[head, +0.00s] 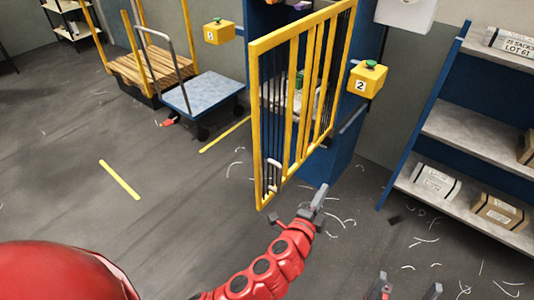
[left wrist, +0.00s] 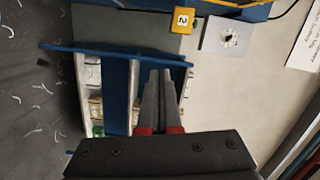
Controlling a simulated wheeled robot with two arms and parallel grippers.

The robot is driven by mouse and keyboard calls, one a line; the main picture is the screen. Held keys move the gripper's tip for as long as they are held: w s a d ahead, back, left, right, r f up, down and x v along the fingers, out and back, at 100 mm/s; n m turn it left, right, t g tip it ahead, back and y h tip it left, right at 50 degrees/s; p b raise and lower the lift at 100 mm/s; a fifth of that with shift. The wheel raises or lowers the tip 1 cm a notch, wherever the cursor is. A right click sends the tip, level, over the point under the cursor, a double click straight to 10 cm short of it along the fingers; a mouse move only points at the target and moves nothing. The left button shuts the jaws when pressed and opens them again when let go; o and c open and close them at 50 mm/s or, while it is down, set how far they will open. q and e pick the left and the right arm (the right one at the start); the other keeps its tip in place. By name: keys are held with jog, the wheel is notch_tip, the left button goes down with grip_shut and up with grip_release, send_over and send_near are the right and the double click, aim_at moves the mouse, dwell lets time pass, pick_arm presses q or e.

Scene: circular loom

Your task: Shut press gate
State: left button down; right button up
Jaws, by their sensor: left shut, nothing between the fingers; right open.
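The press gate (head: 307,95) is a yellow barred panel in the head view. It stands swung out at an angle from the blue press frame (head: 335,158), its left edge nearer to me. A pale handle (head: 275,176) sits low near that edge. My left gripper (head: 321,190) is shut and empty, just right of and below the gate's lower corner, with no clear contact. Its closed fingers (left wrist: 160,92) also show in the left wrist view, where the gate is not visible. My right gripper (head: 405,291) is open and empty at the bottom edge.
A yellow button box marked 2 (head: 367,80) is right of the gate; another (head: 219,32) is left. A blue cart (head: 203,93) stands back left. A shelf (head: 470,138) with packages stands right. Pale scraps litter the floor; the left floor is mostly clear.

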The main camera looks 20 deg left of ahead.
pick_arm(q)
jog(key=a+r+n+y, duration=0.1)
jog(key=a+r+y, duration=0.2)
jog(key=a+y, duration=0.15)
jog(key=n+g+y+p, duration=0.1)
jog(key=n+y+p, duration=0.1)
jog(key=n+y, duration=0.35)
send_near(264, 140)
jog(key=w+d+m+y, duration=0.1)
jog(key=w+d+y, duration=0.1)
jog(key=w, duration=0.3)
jog(key=shift+w+a+f, duration=0.1)
jog(key=shift+a+f, duration=0.05)
jog(key=shift+a, duration=0.45)
jog(key=shift+w+a+f, duration=0.15)
jog(key=shift+a, duration=0.5)
jog(key=shift+w+a+f+p, duration=0.1)
jog(key=shift+w+a+p, duration=0.1)
jog(key=shift+a+p, duration=0.25)
jog(key=shift+a, duration=0.15)
